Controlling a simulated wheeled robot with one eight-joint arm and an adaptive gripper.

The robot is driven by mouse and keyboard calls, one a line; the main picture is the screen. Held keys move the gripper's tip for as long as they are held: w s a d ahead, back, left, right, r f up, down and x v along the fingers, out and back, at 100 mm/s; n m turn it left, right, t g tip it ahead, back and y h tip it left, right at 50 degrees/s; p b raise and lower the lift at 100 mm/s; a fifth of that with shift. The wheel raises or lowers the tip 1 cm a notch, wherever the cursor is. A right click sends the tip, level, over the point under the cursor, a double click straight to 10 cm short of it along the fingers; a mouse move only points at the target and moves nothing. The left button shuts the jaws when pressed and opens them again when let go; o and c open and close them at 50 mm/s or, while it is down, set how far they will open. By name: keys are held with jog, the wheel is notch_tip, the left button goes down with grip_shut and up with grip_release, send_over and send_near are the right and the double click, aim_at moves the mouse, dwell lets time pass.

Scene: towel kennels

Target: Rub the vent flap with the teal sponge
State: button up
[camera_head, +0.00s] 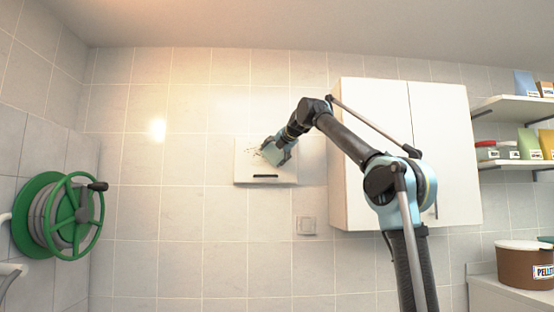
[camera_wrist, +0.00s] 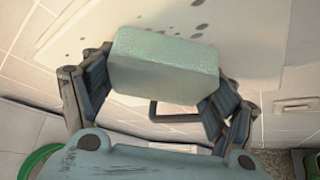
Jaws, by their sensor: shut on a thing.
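The vent flap (camera_head: 250,172) is a pale, square panel on the tiled wall, with a dark slot or handle along its lower part. Dark specks show on its upper part beside my gripper. My gripper (camera_head: 282,153) is at the flap's upper right. In the wrist view my gripper (camera_wrist: 160,85) is shut on the pale teal sponge (camera_wrist: 165,62), with a finger on each side. The flap (camera_wrist: 250,35) lies behind the sponge there, with several dark spots on it. I cannot tell whether the sponge touches the flap.
A white wall cabinet (camera_head: 371,100) stands close to the right of the flap. A green hose reel (camera_head: 62,215) is on the left wall. Shelves (camera_head: 520,108) with boxes and a brown tub (camera_head: 520,268) are at the far right. A wall switch (camera_head: 306,225) sits below the flap.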

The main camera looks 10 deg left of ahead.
aim_at(267, 151)
jog(key=shift+s+a, duration=0.5)
jog(key=shift+a, duration=1.65)
jog(key=shift+s+a, duration=0.5)
jog(key=shift+a, duration=1.7)
jog(key=shift+s+a, duration=0.5)
jog(key=shift+a, duration=1.65)
jog(key=shift+r, duration=0.5)
jog(key=shift+w+d, duration=0.15)
jog(key=shift+d, duration=0.7)
jog(key=shift+w+d, duration=0.1)
jog(key=shift+d, duration=0.7)
jog(key=shift+w+d, duration=0.3)
jog(key=shift+d, duration=0.8)
jog(key=shift+w+d, duration=0.35)
jog(key=shift+d, duration=0.7)
jog(key=shift+w+d, duration=0.3)
jog(key=shift+d, duration=0.8)
jog(key=w+d, duration=0.2)
jog(key=d, duration=0.7)
jog(key=shift+d, duration=0.3)
jog(key=shift+w, duration=0.1)
jog(key=shift+s+a, duration=0.25)
jog(key=shift+a, duration=0.55)
jog(key=shift+s+a, duration=0.25)
jog(key=shift+a, duration=0.55)
jog(key=shift+s+a, duration=0.2)
jog(key=shift+a, duration=0.7)
jog(key=shift+s+a, duration=0.15)
jog(key=shift+a, duration=0.75)
